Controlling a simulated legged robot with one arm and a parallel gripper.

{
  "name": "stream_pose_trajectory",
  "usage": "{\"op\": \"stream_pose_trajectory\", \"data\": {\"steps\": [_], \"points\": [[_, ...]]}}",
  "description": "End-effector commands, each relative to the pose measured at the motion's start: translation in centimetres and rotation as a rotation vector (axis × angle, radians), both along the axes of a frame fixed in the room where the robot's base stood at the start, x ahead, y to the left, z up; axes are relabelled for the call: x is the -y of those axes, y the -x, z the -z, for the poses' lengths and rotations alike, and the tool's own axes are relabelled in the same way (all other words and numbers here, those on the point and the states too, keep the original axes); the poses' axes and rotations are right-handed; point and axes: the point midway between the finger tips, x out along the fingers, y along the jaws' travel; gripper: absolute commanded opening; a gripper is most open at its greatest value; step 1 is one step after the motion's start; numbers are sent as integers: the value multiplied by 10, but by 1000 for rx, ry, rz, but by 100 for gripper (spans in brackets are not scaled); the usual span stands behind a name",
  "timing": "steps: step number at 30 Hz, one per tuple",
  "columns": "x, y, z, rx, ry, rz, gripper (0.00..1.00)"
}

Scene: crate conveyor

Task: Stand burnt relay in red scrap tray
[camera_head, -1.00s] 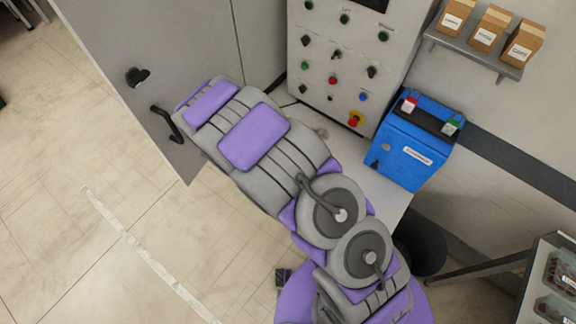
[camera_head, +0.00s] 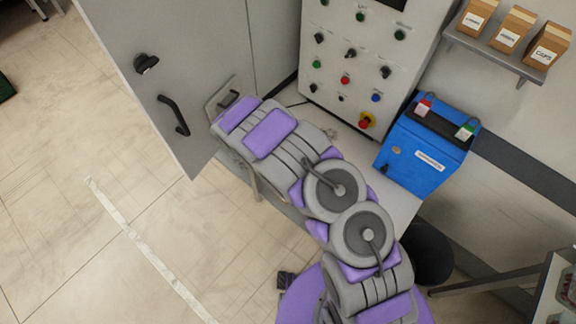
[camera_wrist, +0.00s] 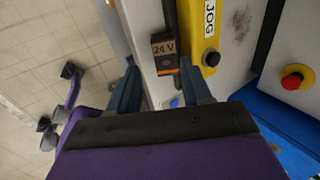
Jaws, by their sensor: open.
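My gripper (camera_wrist: 158,68) is open in the wrist view, its two dark fingers apart with nothing held between them. A small dark box with a tan "24 V" label (camera_wrist: 164,49) and an orange end shows just beyond the gap between the fingertips. I cannot tell whether this box is the burnt relay. In the head view my arm reaches up and left toward the cabinet, and it hides the fingertips. I cannot make out a red scrap tray in either view.
A yellow "JOG" pendant (camera_wrist: 205,38) hangs close beside the right finger. The grey cabinet door (camera_head: 165,60) stands open. A blue box (camera_head: 425,150) sits right of the control panel (camera_head: 350,50). A shelf with brown boxes (camera_head: 512,27) is at upper right.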

Motion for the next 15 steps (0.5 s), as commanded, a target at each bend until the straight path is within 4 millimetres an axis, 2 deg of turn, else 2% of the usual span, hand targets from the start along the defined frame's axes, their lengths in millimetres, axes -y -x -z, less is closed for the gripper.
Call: {"op": "stream_pose_trajectory", "data": {"steps": [8,15], "points": [[7,-6,14,-1,0,4,49],[18,-19,44,-3,4,5,49]]}}
